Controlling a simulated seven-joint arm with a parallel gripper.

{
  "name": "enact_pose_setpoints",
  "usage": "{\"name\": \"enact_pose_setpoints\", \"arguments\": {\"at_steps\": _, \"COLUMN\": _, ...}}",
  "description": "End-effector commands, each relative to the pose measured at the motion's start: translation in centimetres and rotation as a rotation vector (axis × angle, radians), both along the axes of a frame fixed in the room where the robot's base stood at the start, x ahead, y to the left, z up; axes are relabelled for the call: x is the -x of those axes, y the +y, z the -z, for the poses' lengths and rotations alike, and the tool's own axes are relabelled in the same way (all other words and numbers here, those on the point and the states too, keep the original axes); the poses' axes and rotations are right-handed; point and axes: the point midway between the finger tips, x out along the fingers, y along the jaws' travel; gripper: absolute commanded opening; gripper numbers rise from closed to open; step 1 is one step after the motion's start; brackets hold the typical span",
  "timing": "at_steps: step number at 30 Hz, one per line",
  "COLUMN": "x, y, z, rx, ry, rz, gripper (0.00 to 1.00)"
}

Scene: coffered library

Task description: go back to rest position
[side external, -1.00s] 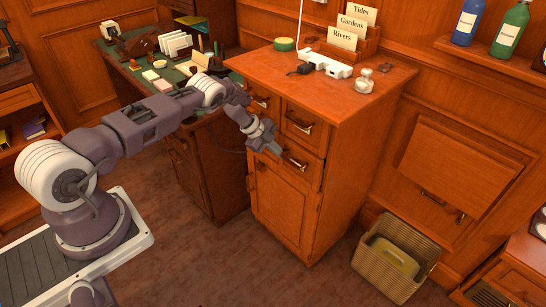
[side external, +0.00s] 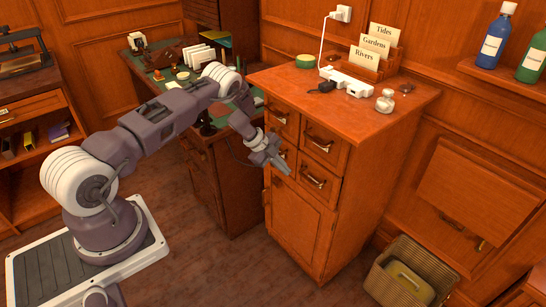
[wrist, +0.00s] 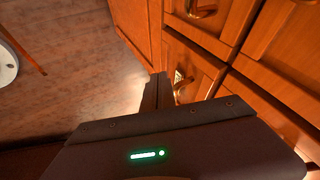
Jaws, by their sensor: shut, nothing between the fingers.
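My gripper (side external: 284,170) is in front of the wooden cabinet's drawer fronts, at the height of the lower drawers. It is shut and holds nothing. In the side view it covers part of the lower left drawer. In the wrist view my shut fingers (wrist: 155,92) point towards the cabinet, with a brass handle (wrist: 183,84) close beside their tips. Whether they touch it I cannot tell. The wooden cabinet (side external: 300,220) has small drawers above a door, and the drawers that show look shut. My arm reaches out from the left.
A power strip (side external: 346,82), a card holder (side external: 374,65) and a glass bottle (side external: 385,101) stand on the cabinet. A cluttered desk (side external: 222,165) stands behind my arm. A wicker basket (side external: 380,288) is on the floor at right. The floor (side external: 215,270) before the cabinet is clear.

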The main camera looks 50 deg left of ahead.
Motion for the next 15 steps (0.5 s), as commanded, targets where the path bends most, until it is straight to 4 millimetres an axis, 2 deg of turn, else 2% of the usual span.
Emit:
{"name": "enact_pose_setpoints", "arguments": {"at_steps": 3, "x": 1.5, "y": 1.2, "z": -2.6, "rx": 0.001, "ry": 0.000, "rz": -0.003, "gripper": 0.00}}
{"name": "enact_pose_setpoints", "arguments": {"at_steps": 6, "x": 2.4, "y": 1.9, "z": -4.2, "rx": 0.002, "ry": 0.001, "rz": -0.001, "gripper": 0.00}}
{"name": "enact_pose_setpoints", "arguments": {"at_steps": 10, "x": 3.2, "y": 2.5, "z": -5.4, "rx": 0.000, "ry": 0.000, "rz": -0.001, "gripper": 0.00}}
{"name": "enact_pose_setpoints", "arguments": {"at_steps": 13, "x": 1.9, "y": 2.4, "z": -6.6, "rx": -0.021, "ry": -0.031, "rz": -0.072, "gripper": 0.00}}
{"name": "enact_pose_setpoints", "arguments": {"at_steps": 15, "x": -0.3, "y": 2.2, "z": -8.4, "rx": -0.065, "ry": -0.081, "rz": -0.232, "gripper": 0.00}}
